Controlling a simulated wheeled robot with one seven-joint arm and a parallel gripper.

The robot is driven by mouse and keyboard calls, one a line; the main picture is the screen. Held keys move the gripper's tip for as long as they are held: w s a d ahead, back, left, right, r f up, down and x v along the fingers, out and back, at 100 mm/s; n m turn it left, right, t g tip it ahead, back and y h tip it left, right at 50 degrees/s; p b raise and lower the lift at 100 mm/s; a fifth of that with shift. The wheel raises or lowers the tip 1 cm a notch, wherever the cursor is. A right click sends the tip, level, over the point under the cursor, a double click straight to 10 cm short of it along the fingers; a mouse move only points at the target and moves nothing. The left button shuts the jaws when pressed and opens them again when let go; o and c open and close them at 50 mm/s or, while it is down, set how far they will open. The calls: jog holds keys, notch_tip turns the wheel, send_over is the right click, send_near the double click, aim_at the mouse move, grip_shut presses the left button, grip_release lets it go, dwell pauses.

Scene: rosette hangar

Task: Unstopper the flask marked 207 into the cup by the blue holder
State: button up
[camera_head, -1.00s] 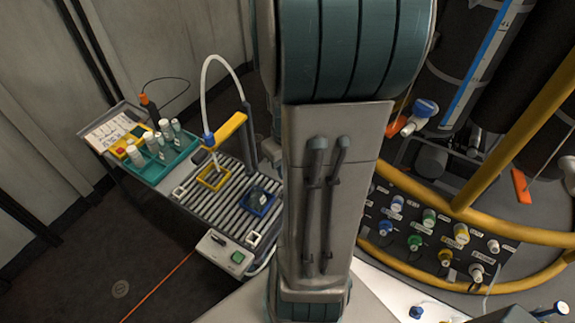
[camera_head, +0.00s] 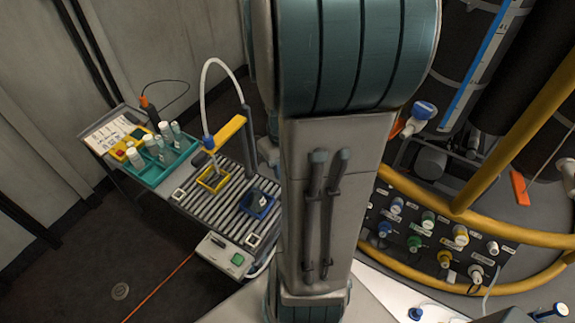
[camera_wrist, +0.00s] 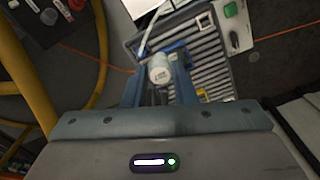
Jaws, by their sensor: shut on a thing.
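My gripper (camera_wrist: 161,84) shows in the wrist view, with its two blue fingers shut on a white-topped piece (camera_wrist: 160,71). The small dark marking on that piece is too small to read, and I cannot tell whether it is a whole flask or only a stopper. It is above or beside the slatted rack. In the head view my arm hides the gripper. The blue holder (camera_head: 249,209) sits on the slatted rack, with a small pale thing in or over it; I cannot make out a cup. Several pale flasks (camera_head: 175,128) stand in the teal tray (camera_head: 156,180); their numbers are illegible.
A yellow holder (camera_head: 205,186) sits on the slatted rack (camera_head: 225,212) under a white hose (camera_head: 206,80). A switch box with a green button (camera_head: 224,256) is at the rack's front. A yellow rail (camera_head: 420,190) and a connector panel (camera_head: 400,232) are at the right.

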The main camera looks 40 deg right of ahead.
jog(key=a+f+b, duration=0.4)
jog(key=f+b, duration=0.2)
jog(key=b, duration=0.3)
jog(key=a+f+b, duration=0.3)
jog(key=f+b, duration=0.4)
jog(key=b, duration=0.2)
jog(key=w+a+f+b, duration=0.1)
jog(key=a+f+b, duration=0.3)
jog(key=f+b, duration=0.3)
jog(key=shift+a+b, duration=0.3)
jog(key=shift+b, duration=0.9)
jog(key=shift+r, duration=0.15)
jog(key=shift+f, duration=0.45)
jog(key=shift+f+b, duration=0.65)
jog(key=shift+f, duration=0.25)
jog(key=shift+f, duration=0.2)
